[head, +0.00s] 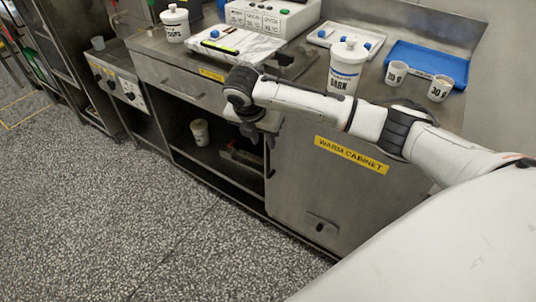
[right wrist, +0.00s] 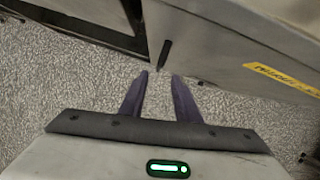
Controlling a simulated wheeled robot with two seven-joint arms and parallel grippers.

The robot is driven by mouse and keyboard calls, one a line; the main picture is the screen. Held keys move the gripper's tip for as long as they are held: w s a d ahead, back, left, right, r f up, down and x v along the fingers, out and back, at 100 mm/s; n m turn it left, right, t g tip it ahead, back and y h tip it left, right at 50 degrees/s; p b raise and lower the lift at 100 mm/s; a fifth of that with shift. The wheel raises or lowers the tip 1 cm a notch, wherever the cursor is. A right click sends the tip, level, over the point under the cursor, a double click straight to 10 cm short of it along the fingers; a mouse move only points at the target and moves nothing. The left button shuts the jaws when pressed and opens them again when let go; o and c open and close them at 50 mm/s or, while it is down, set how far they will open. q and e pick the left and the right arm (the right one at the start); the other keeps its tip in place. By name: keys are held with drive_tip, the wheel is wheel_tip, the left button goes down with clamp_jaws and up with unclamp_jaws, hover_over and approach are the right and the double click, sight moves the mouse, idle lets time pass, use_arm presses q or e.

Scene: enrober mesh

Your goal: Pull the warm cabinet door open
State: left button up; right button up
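The warm cabinet door (head: 330,195) is a grey metal panel with a yellow WARM CABINET label (head: 351,154). It looks flush with the counter front. In the right wrist view the door (right wrist: 225,50) is at upper right, with part of its label. A short dark bar (right wrist: 164,53), apparently the handle, stands at its left edge. My right gripper (head: 261,140) is in front of the door's upper left edge. In the right wrist view my right gripper (right wrist: 160,75) has a gap between its fingers, which are empty. The bar is just beyond the fingertips, apart from them in the picture. My left gripper is not in view.
An open shelf bay (head: 215,160) with a white tub (head: 200,132) lies left of the door. The counter above holds a labelled dark-lettered tub (head: 346,68), a blue tray (head: 425,62) with cups, and a control box (head: 270,17). The floor (head: 130,215) in front is clear.

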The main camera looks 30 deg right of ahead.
sight(267, 150)
drive_tip(key=b+x, duration=0.1)
drive_tip(key=x, duration=0.9)
drive_tip(key=shift+w+b, duration=0.1)
drive_tip(key=shift+b, duration=0.25)
clamp_jaws()
